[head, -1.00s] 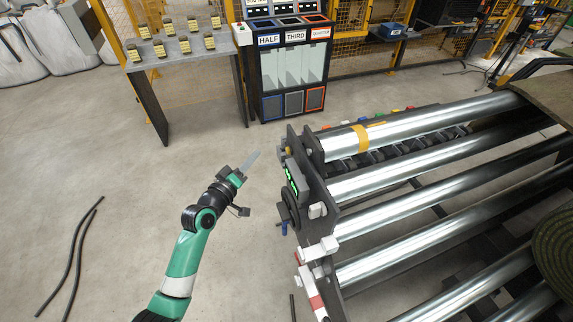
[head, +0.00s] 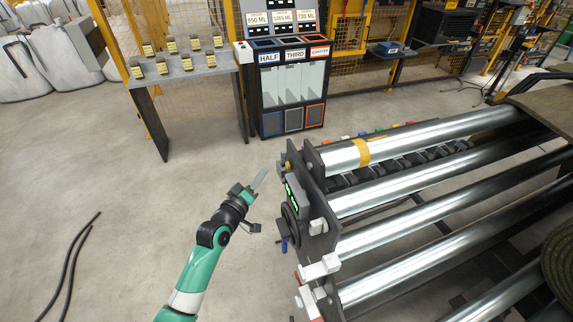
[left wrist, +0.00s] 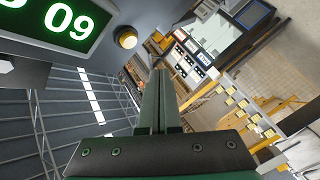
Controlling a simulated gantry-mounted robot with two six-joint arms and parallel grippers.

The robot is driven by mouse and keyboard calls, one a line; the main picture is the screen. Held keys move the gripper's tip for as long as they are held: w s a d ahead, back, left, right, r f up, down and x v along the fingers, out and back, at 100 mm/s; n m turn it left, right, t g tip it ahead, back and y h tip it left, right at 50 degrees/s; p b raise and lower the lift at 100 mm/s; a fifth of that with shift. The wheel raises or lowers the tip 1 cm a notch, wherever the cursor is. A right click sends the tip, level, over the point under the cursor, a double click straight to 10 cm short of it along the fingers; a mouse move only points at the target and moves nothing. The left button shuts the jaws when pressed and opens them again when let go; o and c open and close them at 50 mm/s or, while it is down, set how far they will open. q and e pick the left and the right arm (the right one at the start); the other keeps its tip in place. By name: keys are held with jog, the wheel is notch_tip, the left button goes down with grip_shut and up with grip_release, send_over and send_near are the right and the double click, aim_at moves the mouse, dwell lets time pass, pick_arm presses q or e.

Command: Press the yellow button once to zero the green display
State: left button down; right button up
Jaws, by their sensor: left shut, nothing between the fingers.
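The yellow button (left wrist: 126,38) is a round knob on the grey side plate of the roller machine in the left wrist view, just right of the green display (left wrist: 62,28). The display is cut off by the frame; its visible digits end in 09. In the head view the display (head: 292,196) faces left on the machine's side, with the button (head: 288,165) above it. My left gripper (head: 260,180) is shut and empty, left of the display and apart from it. In the left wrist view its fingertips (left wrist: 159,72) point just below and right of the button, not touching it.
The machine's long metal rollers (head: 400,195) fill the right side. A dark cabinet labelled HALF and THIRD (head: 290,90) stands behind. A table with several small labelled items (head: 180,72) is at back left. Black hoses lie on the open floor (head: 120,220).

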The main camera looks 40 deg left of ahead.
aim_at(288, 165)
pick_arm(q)
jog(key=w+d, duration=0.1)
jog(key=w, duration=0.1)
jog(key=w+d, duration=0.1)
jog(key=shift+w+p, duration=0.4)
dwell(1.7)
jog(key=shift+w+d, duration=0.25)
jog(key=shift+w, duration=0.1)
